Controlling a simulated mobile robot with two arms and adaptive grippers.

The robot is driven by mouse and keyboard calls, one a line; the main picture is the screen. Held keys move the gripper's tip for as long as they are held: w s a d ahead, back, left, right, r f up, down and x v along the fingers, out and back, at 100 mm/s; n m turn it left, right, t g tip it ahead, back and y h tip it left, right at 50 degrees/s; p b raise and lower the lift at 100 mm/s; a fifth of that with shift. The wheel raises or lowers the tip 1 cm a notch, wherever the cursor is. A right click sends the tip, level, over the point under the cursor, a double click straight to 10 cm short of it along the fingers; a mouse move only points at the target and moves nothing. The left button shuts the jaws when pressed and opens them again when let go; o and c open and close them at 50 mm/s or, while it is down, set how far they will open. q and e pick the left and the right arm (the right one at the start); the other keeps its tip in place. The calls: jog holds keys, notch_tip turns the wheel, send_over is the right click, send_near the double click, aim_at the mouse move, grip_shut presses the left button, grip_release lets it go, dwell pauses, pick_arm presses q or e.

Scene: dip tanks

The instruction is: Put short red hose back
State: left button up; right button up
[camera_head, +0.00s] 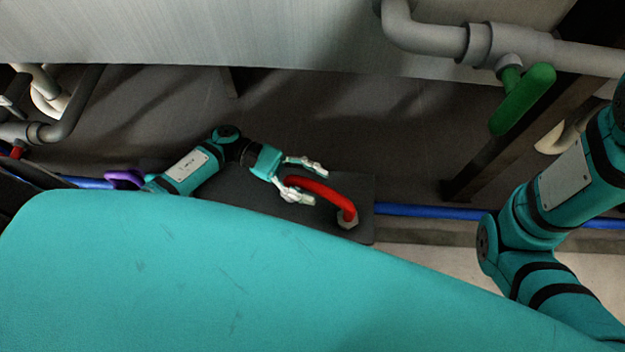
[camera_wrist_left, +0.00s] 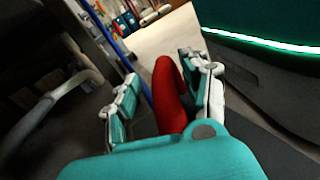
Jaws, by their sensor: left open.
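The dark board (camera_head: 362,188) lies under the hose. A blue pipe (camera_head: 425,212) runs along the floor behind it. A green handle (camera_head: 522,98) hangs from grey pipes (camera_head: 430,38) at upper right. A purple handle (camera_head: 124,178) is at left. A large grey tank (camera_head: 200,35) overhangs the back.

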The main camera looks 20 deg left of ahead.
pick_arm(q)
jog(key=w+a+p, duration=0.1)
jog(key=a, duration=1)
jog(key=shift+w+a+p, duration=0.15)
jog(key=shift+a+p, duration=0.15)
jog(key=shift+p, duration=0.05)
